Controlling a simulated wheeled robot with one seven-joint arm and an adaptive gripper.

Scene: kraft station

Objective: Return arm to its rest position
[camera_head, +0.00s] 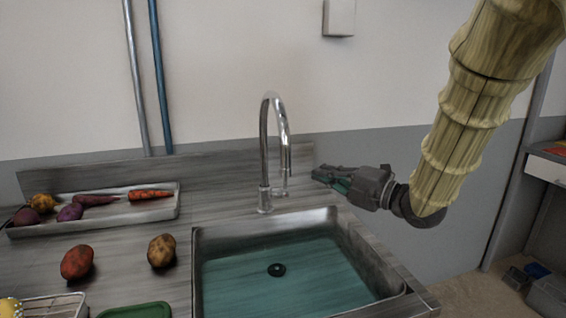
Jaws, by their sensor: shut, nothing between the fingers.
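My gripper (318,176) is dark grey and hangs at the end of my arm, which reaches in from the upper right in a pale yellow cover. It points left, in front of the wall and over the back right part of the sink (365,246). Its fingers are shut with nothing between them. It appears clear of the sink rim and of the tap.
A tall chrome tap (265,150) stands behind the sink, left of my gripper. A tray (160,210) of several vegetables lies at the left. A reddish potato (77,262) and a brown potato (161,251) lie on the counter. Shelving (548,165) stands at the right.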

